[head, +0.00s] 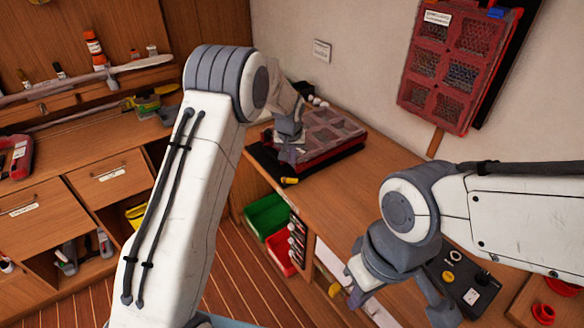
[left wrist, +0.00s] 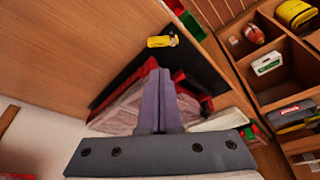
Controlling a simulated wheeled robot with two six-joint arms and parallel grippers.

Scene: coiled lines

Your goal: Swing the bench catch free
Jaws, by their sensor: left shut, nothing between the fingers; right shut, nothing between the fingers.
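A small yellow piece (head: 290,180) with a dark end lies on the bench top (head: 385,165) near its front edge, beside the red-rimmed case (head: 330,150); I cannot tell for sure that it is the bench catch. It also shows in the left wrist view (left wrist: 161,41), apart from my fingertips. My left gripper (head: 288,156) is shut and empty, over the near left part of the case. Its closed fingers show in the left wrist view (left wrist: 160,73). My right gripper (head: 357,293) is shut, near the bench's front edge. Another yellow bit (head: 334,290) shows beside it.
A black panel (head: 470,285) with knobs sits right of my right gripper. Green (head: 267,214) and red (head: 282,252) bins stand below the bench edge. A red mesh-fronted case (head: 455,65) hangs on the wall. Drawers (head: 110,175) and shelves fill the left. The bench middle is clear.

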